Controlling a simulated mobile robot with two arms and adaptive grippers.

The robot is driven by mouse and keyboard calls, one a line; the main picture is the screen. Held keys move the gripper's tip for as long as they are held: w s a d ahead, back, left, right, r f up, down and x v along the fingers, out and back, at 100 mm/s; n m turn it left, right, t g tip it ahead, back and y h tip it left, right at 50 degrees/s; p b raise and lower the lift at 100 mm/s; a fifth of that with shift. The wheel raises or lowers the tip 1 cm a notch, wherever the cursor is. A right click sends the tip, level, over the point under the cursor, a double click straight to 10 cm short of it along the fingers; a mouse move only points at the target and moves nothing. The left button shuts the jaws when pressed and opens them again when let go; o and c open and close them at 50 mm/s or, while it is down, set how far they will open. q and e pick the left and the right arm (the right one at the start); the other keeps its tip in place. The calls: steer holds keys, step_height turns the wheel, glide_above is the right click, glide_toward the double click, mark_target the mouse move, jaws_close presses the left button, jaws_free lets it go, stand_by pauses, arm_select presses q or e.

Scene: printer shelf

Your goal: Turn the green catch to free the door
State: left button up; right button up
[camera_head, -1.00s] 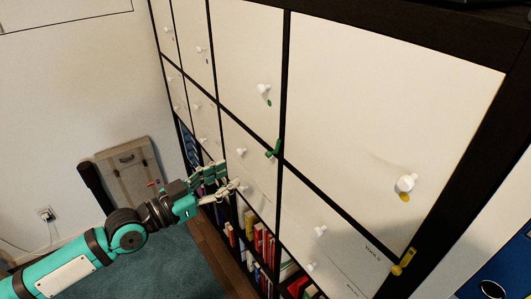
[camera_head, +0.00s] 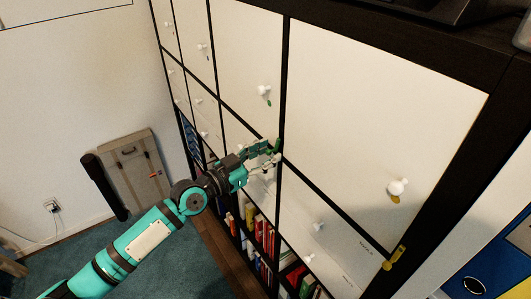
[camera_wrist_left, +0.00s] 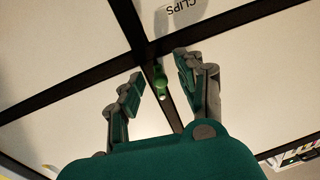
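The green catch (camera_head: 277,145) sits where the black shelf strips cross, below the door with the green-marked knob (camera_head: 264,91). In the head view my left gripper's fingertips are right beside it and hide part of it. In the left wrist view the green catch (camera_wrist_left: 161,80) shows between the two spread fingers of my left gripper (camera_wrist_left: 160,66). I see a gap on each side, so the gripper is open and not closed on it. The white doors around the catch look shut. My right gripper is not in view.
A yellow catch (camera_head: 394,257) and a yellow-marked knob (camera_head: 397,188) are at the right of the shelf. Other white knobs stick out of the doors. Books (camera_head: 262,238) fill lower open compartments. A grey case (camera_head: 139,172) leans on the wall at the left.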

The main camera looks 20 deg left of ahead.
arm_select(q)
jaws_close()
steer(key=shift+s+d+r+n+p, duration=0.1)
steer(key=shift+s+d+n+p, duration=0.1)
steer(key=shift+n+p, duration=0.6)
steer(key=shift+s+d+n, duration=0.1)
steer(key=shift+n, duration=0.5)
jaws_free()
